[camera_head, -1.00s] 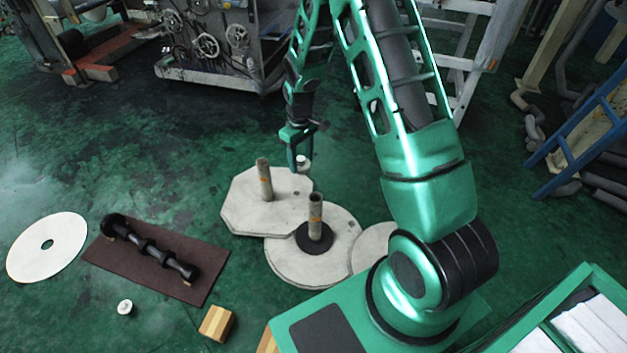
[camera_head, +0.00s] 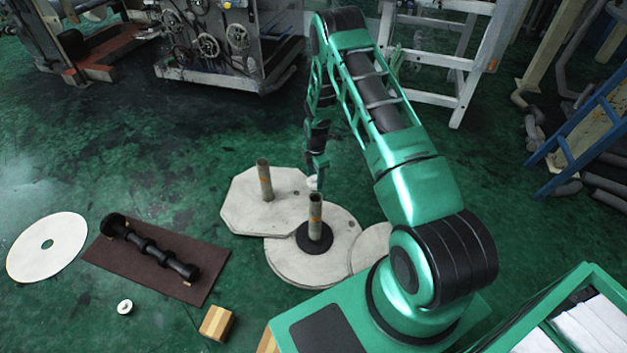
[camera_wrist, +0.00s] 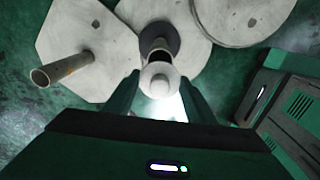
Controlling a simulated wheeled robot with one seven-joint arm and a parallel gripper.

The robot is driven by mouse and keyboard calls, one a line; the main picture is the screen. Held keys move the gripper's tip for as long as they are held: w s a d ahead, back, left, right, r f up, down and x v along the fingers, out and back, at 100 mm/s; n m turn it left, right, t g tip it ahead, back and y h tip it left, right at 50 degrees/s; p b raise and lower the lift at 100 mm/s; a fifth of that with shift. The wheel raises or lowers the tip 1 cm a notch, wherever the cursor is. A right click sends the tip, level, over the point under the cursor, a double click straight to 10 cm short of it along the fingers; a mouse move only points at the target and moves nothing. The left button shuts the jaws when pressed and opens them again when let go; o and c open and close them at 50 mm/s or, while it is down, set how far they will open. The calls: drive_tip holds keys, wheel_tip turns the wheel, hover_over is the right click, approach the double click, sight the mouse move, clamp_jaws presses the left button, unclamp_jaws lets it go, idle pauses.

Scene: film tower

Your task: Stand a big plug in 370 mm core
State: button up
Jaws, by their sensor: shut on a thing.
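My gripper (camera_head: 317,172) is shut on a white round plug (camera_wrist: 160,82), which hangs between its two fingers. In the head view the plug (camera_head: 312,183) is partly hidden and shows just above and behind the top of a grey core (camera_head: 315,213). This core stands upright through a black ring (camera_head: 314,238) on a round pale disc. In the wrist view the plug overlaps the dark open mouth of this core (camera_wrist: 156,50); I cannot tell the gap between them. A second upright core (camera_head: 264,180) stands to the left. I cannot tell which is the 370 mm one.
Pale slabs and discs (camera_head: 240,212) lie under the cores. Another white plug (camera_head: 124,306) stands on the floor, near a brown mat (camera_head: 205,284) with a black shaft (camera_head: 150,247). A white disc (camera_head: 30,255) and a wooden block (camera_head: 216,323) are nearby.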

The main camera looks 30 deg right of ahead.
drive_tip(key=shift+d+f, duration=0.15)
drive_tip(key=shift+f, duration=3.1)
drive_tip(key=shift+d, duration=0.1)
drive_tip(key=shift+f, duration=1.4)
drive_tip(key=o, duration=1.1)
drive_tip(key=shift+r, duration=0.15)
wheel_tip(320, 180, up, 10)
drive_tip(key=shift+r, duration=0.2)
